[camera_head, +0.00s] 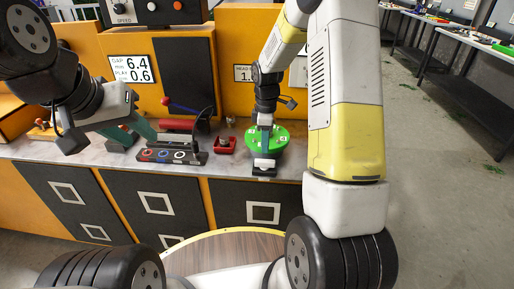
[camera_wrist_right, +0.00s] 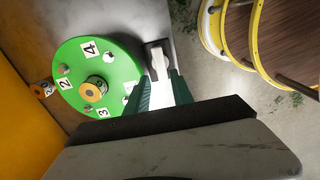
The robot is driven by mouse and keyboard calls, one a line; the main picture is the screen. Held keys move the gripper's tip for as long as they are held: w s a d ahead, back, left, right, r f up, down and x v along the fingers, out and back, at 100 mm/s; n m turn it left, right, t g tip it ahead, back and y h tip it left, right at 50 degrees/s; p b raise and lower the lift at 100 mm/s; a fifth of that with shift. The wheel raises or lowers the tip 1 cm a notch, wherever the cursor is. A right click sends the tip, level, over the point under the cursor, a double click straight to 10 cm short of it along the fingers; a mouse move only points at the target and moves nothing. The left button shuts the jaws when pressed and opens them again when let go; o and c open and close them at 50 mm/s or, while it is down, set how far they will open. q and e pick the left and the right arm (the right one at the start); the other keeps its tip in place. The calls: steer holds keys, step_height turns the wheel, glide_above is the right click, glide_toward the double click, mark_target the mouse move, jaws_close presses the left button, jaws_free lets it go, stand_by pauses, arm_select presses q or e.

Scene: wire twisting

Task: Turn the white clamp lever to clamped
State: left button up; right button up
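The white clamp lever (camera_wrist_right: 157,62) stands on a dark base beside the green disc in the right wrist view. It also shows in the head view as a white piece (camera_head: 264,163) at the bench's front edge. My right gripper (camera_wrist_right: 160,80) points at the lever, its teal fingertips on either side of the lever's near end. A gap shows between the fingers, and I cannot tell whether either touches the lever. The green disc (camera_wrist_right: 112,68) carries number labels and pegs. My left gripper (camera_head: 138,132) has its teal fingers apart and empty, above the bench at left.
A dark block with coloured rings (camera_head: 172,156) and a red holder (camera_head: 225,146) sit on the grey bench left of the disc. A red-handled part (camera_head: 178,125) is near my left gripper. A round wooden top (camera_head: 225,255) with a yellow rim is below.

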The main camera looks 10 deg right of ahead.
mark_target(265, 161)
step_height(265, 161, down, 7)
steer(key=shift+f, duration=0.15)
stand_by(0.4)
jaws_close()
